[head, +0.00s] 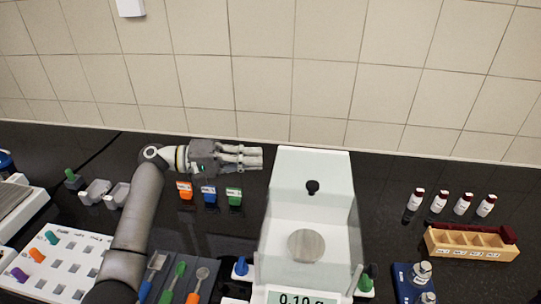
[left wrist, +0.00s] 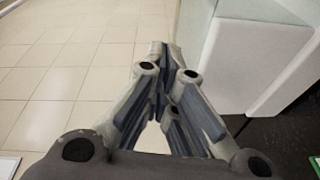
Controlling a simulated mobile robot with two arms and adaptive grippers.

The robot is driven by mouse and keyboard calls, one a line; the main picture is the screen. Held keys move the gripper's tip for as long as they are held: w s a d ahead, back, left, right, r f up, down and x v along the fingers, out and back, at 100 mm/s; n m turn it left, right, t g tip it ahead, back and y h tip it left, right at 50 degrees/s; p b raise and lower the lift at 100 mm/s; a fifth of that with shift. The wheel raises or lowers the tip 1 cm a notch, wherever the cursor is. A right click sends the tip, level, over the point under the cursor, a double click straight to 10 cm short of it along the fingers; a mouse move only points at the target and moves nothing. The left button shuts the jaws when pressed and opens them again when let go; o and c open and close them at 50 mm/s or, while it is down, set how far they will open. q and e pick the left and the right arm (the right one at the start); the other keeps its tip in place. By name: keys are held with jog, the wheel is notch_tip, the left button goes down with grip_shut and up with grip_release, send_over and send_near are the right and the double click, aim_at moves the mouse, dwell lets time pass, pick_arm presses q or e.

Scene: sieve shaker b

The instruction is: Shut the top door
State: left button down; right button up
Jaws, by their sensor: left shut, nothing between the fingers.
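The analytical balance (head: 270,235) stands right of centre in the head view, with a clear, pale enclosure, a round pan (head: 306,245) and a display reading about 0.10 g. A black knob (head: 312,187) shows in its upper part; I cannot tell for sure how far the top door is open. My left gripper (head: 261,158) is shut and empty, its fingers pointing right, just left of the balance's back upper corner and apart from the knob. In the left wrist view the closed fingers (left wrist: 160,48) are beside the balance's pale housing (left wrist: 230,65). My right gripper is not in view.
Orange, blue and green small containers (head: 209,194) stand below my left gripper. Tools lie on a dark tray (head: 205,265). A wooden rack (head: 470,243) and several red-capped vials (head: 439,202) stand to the right. A tiled wall runs behind the black counter.

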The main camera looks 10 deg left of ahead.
aim_at(295, 182)
pick_arm(q)
jog(key=p+x, duration=0.2)
jog(key=x, duration=0.2)
jog(key=p+x, duration=0.1)
jog(key=x, duration=0.4)
jog(key=shift+d+r+p, duration=0.1)
jog(key=shift+r+p, duration=0.15)
jog(key=shift+p, duration=0.15)
jog(key=s, duration=0.1)
jog(key=s+p, duration=0.1)
jog(key=s+d+p, duration=0.1)
jog(key=shift+f, duration=0.4)
jog(key=shift+s+d+f, duration=0.1)
jog(key=shift+s+d, duration=0.05)
jog(key=shift+s, duration=0.25)
jog(key=shift+w+d+f, duration=0.1)
jog(key=shift+f, duration=0.1)
